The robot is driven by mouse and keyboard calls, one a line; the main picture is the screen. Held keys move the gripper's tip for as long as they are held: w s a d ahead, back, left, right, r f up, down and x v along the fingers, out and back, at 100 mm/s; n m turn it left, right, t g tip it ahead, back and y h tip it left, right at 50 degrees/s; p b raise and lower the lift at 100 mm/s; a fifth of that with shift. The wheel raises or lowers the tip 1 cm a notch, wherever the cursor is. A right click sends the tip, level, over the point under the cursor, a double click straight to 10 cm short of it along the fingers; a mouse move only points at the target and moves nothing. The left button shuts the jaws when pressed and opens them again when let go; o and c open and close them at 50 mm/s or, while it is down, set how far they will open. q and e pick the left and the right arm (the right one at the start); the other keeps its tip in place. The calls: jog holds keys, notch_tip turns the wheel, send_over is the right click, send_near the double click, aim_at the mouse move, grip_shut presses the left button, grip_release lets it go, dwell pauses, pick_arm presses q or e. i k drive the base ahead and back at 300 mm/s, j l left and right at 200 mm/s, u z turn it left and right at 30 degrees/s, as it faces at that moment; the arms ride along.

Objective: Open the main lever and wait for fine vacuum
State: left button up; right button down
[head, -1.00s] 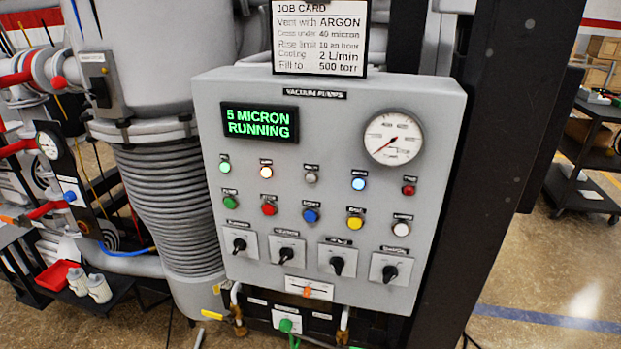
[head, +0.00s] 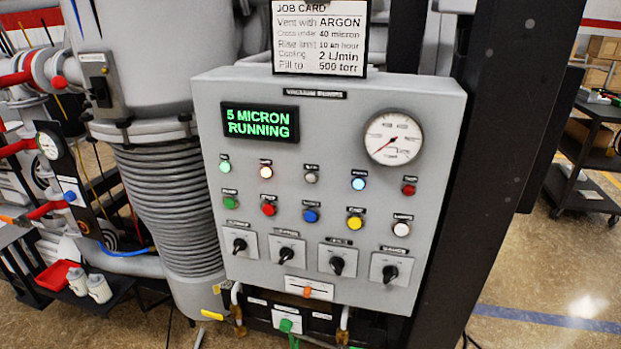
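The grey vacuum pump panel (head: 330,215) stands in the middle of the head view. Its display (head: 260,122) reads "5 MICRON RUNNING" in green. A round gauge (head: 393,138) has its needle toward the lower left. Several lamps, coloured buttons and black rotary switches sit below; a green lamp (head: 224,167), an orange-rimmed lamp (head: 266,171) and a blue lamp (head: 358,183) look lit. A small orange handle (head: 307,292) sits on a white plate at the panel's lower edge. I cannot tell which part is the main lever. Neither gripper is in view.
A job card (head: 319,38) stands on top of the panel. A large ribbed bellows column (head: 170,210) and red-handled piping (head: 15,79) are at left. A red tray (head: 60,275) sits at lower left. A black post is right of the panel; a dark cart (head: 585,160) stands beyond open floor.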

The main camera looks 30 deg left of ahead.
aim_at(58, 83)
jog(key=u, duration=2.1)
